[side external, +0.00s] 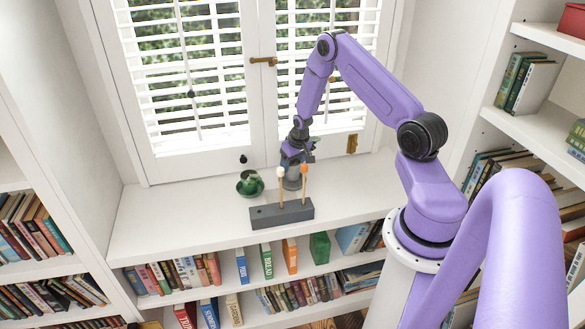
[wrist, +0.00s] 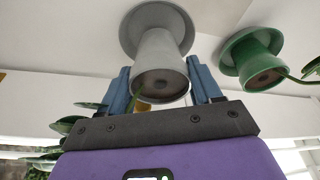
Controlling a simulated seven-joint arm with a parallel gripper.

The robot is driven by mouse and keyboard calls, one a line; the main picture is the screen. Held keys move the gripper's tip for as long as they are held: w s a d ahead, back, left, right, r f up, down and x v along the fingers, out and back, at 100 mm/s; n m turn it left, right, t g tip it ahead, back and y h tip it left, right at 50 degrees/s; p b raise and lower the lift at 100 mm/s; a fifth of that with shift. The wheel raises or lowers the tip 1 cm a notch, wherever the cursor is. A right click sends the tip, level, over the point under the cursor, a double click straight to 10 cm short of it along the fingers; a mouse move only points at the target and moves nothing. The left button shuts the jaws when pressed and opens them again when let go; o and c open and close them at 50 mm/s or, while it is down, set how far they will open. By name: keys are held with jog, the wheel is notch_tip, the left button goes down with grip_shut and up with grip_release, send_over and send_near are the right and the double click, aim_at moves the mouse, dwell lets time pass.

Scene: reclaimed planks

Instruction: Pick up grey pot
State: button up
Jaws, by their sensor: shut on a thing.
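The grey pot (wrist: 162,52) is small and tapered, with a round grey saucer (wrist: 131,30) at its far end in the wrist view. My gripper (wrist: 163,84) has one blue finger on each side of the pot and is shut on it. In the side external view, my gripper (side external: 294,158) points down over the white sill, and the grey pot (side external: 292,183) shows below it, partly hidden by the gripper and a stick in front. I cannot tell whether the pot is clear of the sill.
A green pot and saucer (side external: 250,183) stand to the left; the green pot also shows in the wrist view (wrist: 258,68). A dark grey block (side external: 281,216) with two upright round-headed sticks stands just in front. The window is behind. The sill's left part is clear.

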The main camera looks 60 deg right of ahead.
notch_tip(320, 180, up, 18)
dwell(1.0)
notch_tip(320, 180, down, 17)
jog(key=m+g, duration=0.1)
jog(key=m, duration=0.4)
jog(key=m+g+h, duration=0.1)
jog(key=m, duration=0.4)
jog(key=m+g+h, duration=0.1)
jog(key=m, duration=0.4)
jog(key=shift+f, duration=0.1)
jog(key=shift+f+m, duration=0.3)
jog(key=shift+f, duration=1.25)
jog(key=o, duration=1.5)
jog(key=shift+c, duration=0.2)
